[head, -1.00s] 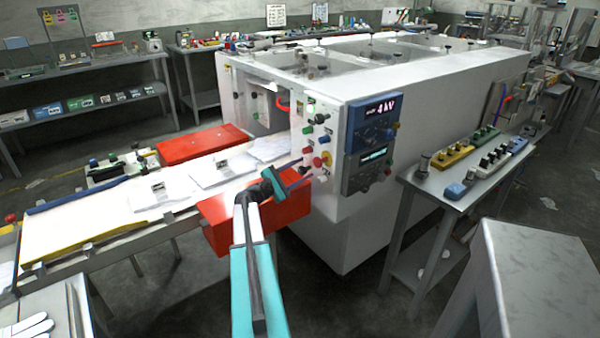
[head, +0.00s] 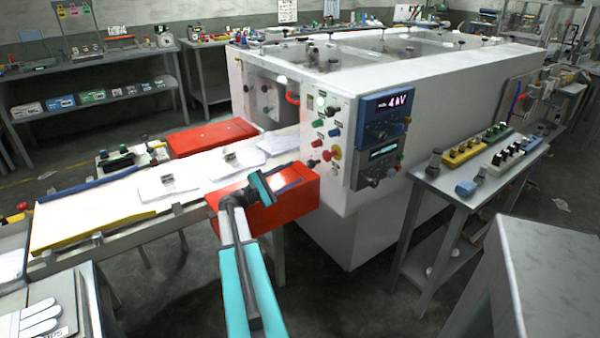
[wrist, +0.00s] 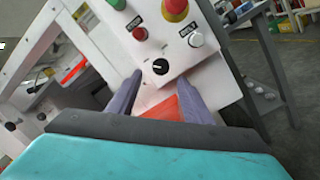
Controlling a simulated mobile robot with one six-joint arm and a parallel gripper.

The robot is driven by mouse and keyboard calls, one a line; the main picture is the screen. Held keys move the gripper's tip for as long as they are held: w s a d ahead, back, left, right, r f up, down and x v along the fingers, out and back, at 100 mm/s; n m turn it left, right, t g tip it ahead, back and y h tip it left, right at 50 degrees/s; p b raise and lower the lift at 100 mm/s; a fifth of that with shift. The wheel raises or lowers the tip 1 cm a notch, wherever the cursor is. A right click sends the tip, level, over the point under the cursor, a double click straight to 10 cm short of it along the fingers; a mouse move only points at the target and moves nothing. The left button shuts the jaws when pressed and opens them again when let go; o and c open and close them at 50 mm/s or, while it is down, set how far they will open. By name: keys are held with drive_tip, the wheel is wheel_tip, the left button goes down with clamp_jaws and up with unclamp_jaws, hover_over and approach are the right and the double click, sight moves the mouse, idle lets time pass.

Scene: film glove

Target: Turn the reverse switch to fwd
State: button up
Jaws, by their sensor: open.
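The reverse switch looks to be the small black rotary knob (wrist: 160,67) with a white pointer line, low on the white control panel (wrist: 168,40) in the wrist view. Its lettering is too small to read, so I cannot tell its setting. My gripper (wrist: 158,88) is open, its two purple-grey fingers on either side below the knob, apart from it. In the head view my gripper (head: 280,180) is over the red box in front of the panel, left of the panel buttons.
A red mushroom button (wrist: 175,8) on yellow, a red button (wrist: 139,33) and a white knob (wrist: 195,40) surround the knob. The red box (head: 295,205) lies under my gripper. The conveyor (head: 110,205) carries white film sheets. A side table (head: 480,190) stands right.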

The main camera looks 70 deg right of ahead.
drive_tip(key=v, duration=0.4)
drive_tip(key=shift+w+a, duration=0.15)
drive_tip(key=shift+a, duration=0.1)
idle(0.4)
